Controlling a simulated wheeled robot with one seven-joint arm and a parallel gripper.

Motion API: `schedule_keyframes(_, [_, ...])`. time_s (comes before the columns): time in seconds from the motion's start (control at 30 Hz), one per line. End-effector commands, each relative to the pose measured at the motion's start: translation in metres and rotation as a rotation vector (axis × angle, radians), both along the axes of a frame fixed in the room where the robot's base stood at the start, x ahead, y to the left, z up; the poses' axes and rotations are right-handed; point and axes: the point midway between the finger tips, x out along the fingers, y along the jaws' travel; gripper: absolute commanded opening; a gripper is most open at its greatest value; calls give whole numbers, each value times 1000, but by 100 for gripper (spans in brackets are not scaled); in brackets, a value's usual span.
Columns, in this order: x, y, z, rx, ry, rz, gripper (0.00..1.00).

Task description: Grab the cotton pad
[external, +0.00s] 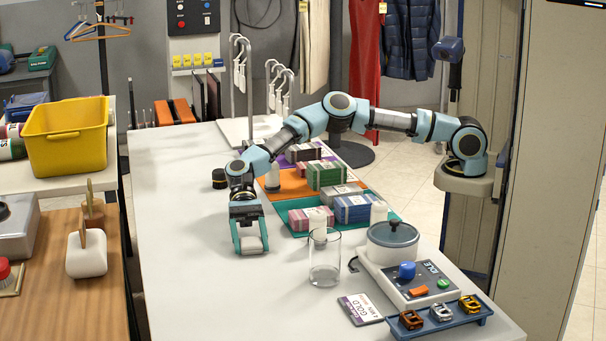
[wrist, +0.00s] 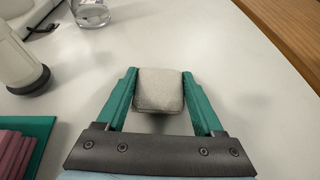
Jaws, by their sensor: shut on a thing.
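The cotton pad (wrist: 159,91) is a small pale grey, rounded block. It sits between the two green fingers of my gripper (wrist: 159,88) in the wrist view, with a finger against each side. In the external view the cotton pad (external: 251,244) shows at the lower end of my gripper (external: 249,240), over the white table. My gripper is shut on it. I cannot tell whether the pad touches the table top or is just above it.
A clear glass (external: 324,262) stands to the right of my gripper. A teal mat (external: 288,229) with several boxes lies behind it. A device with a grey lidded pot (external: 392,238) and a blue tray (external: 441,324) are further right. The table's left front is clear.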

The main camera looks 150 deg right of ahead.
Motion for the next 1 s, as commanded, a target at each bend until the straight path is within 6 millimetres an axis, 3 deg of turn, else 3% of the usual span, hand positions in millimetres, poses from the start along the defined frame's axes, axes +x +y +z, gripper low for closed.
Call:
schedule_keyframes(0.17, [0, 0, 0, 0, 0, 0, 18])
schedule_keyframes(0.47, [0, 0, 2, -1, -1, 0, 17])
schedule_keyframes(0.63, [0, 0, 15, -2, 0, 1, 17])
schedule_keyframes(0.77, [0, 0, 36, -5, -2, 1, 17])
schedule_keyframes(1.0, [0, 0, 99, -6, -1, 1, 17])
